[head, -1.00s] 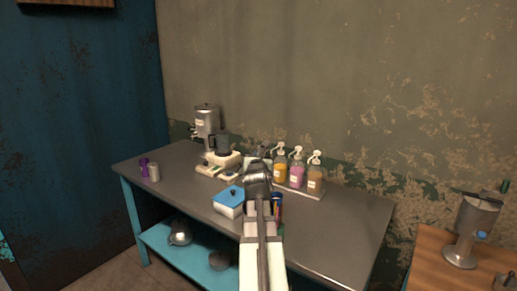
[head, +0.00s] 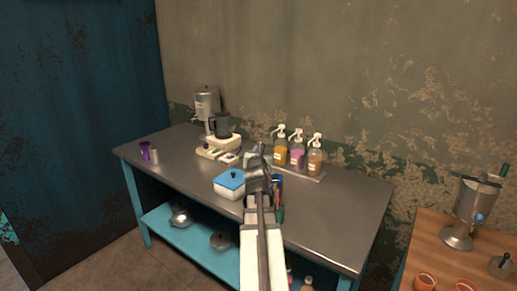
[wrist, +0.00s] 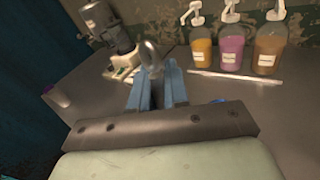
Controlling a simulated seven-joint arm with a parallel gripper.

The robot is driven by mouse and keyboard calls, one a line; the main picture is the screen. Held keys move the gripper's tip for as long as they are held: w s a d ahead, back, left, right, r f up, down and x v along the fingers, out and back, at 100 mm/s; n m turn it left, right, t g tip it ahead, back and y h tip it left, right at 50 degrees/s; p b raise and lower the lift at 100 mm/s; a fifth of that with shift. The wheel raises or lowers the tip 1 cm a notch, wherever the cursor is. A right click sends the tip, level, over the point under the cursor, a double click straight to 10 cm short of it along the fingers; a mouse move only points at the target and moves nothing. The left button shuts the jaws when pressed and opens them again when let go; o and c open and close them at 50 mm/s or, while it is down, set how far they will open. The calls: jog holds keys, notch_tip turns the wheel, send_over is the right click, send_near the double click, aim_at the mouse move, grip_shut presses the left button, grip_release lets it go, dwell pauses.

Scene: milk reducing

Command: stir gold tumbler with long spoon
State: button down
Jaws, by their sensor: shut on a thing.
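My gripper (head: 259,205) is in the middle of the head view, in front of the metal table. In the wrist view a shiny spoon bowl (wrist: 151,55) shows just beyond the blue fingers (wrist: 158,88). At the table's left end stand a purple cup (head: 144,150) and a pale silvery cup (head: 154,156). One cup also shows at left in the wrist view (wrist: 57,97). I cannot pick out a clearly gold tumbler.
On the metal table (head: 335,225) are a blue-lidded white box (head: 230,184), a blender-like machine (head: 220,140), a steel dispenser (head: 207,105) and pump bottles (head: 298,155). Small coloured items stand partly behind my gripper. A wooden table (head: 437,245) is at right. The metal table's left front is clear.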

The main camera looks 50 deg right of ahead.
jog(key=shift+w+a+f, duration=0.1)
jog(key=shift+a+f, duration=0.1)
jog(key=shift+f, duration=1.2)
jog(key=shift+w+a+f, duration=0.1)
jog(key=shift+a+f, duration=0.1)
jog(key=shift+f, duration=1.2)
jog(key=shift+w, duration=0.15)
